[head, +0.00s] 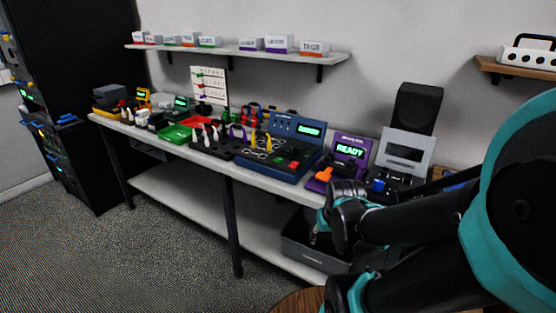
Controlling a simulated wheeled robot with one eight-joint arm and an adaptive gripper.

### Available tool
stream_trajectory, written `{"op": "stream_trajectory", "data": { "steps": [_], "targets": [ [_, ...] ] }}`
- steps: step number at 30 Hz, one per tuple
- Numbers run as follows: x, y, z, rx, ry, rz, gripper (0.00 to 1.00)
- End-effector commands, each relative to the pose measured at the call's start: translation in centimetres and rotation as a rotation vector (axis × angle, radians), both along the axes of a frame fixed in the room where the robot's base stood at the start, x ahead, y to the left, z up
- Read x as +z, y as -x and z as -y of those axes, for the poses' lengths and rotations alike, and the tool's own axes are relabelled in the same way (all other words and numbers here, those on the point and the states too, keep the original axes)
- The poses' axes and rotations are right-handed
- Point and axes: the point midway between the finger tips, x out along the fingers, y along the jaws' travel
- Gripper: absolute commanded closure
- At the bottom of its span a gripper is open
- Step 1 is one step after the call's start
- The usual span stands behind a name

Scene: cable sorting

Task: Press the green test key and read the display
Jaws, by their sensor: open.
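A large blue test unit (297,137) sits on the bench with a small lit green display (309,130); its text is too small to read. A small green key (279,159) shows on its dark front panel, beside a red one (294,164). To its right, a purple unit (352,143) has a green display (349,150) reading READY. My gripper (318,228) is open at the bench's front edge, below and right of the blue unit, apart from the keys. My dark arm links hide part of it and the bench's right end.
A dark bin (296,246) stands on the lower shelf under my gripper. Several cables and connectors lie on the blue unit's front panel. A grey device (404,152) and a black speaker (415,107) stand at right.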

Motion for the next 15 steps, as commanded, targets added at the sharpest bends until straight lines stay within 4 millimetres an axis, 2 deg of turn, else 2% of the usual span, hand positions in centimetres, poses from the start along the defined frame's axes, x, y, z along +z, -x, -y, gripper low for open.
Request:
{"op": "stream_trajectory", "data": {
  "steps": [2,12,15],
  "targets": [
    [0.0,0.0,0.0,0.0,0.0,0.0,0.58],
    [0.0,0.0,0.0,0.0,0.0,0.0,1.0],
    [0.0,0.0,0.0,0.0,0.0,0.0,1.0]
  ]
}}
